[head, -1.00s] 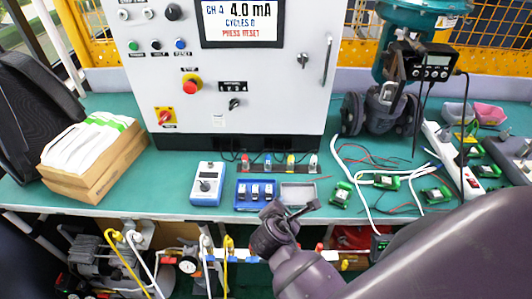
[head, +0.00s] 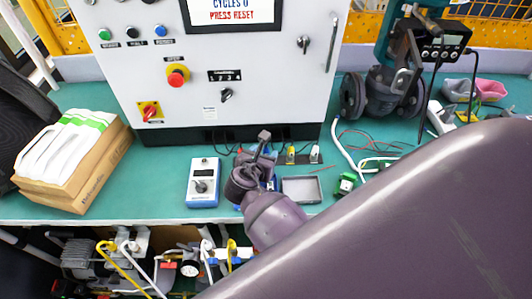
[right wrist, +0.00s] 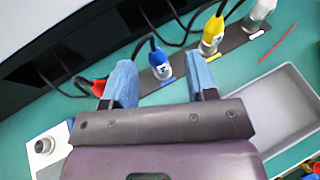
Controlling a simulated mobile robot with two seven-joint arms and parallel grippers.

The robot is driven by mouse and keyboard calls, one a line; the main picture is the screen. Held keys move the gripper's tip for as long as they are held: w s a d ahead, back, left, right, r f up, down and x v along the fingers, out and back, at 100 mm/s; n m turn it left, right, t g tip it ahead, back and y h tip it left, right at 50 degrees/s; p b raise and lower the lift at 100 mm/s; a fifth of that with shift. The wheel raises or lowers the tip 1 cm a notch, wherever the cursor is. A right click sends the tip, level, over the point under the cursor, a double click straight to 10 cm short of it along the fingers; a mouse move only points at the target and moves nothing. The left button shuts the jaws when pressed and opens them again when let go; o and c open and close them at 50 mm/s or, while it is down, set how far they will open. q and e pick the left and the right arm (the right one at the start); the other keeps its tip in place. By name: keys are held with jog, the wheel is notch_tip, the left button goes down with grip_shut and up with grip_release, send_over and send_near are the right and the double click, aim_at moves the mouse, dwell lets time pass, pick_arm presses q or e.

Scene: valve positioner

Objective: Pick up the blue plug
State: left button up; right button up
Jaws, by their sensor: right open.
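The blue plug (right wrist: 159,64) stands in the dark strip at the foot of the cabinet, with a dark cable running from its top. In the right wrist view it shows between and just beyond the two blue fingertips of my right gripper (right wrist: 161,82). The gripper is open, and nothing is held in it. In the head view my right gripper (head: 262,152) is over the strip and largely hides the blue plug. My left gripper is not in view.
A red plug (right wrist: 98,87) is close to the left finger. A yellow plug (right wrist: 212,38) and a white plug (right wrist: 261,12) stand to the right. A grey tray (head: 302,201) and a blue-white meter (head: 203,184) lie nearby. The cabinet (head: 210,80) rises behind.

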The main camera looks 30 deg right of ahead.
aim_at(266, 149)
jog(key=shift+w+x, duration=0.25)
jog(key=shift+x, duration=2.5)
jog(key=shift+r, duration=0.2)
grip_shut()
jog(key=shift+r, duration=0.15)
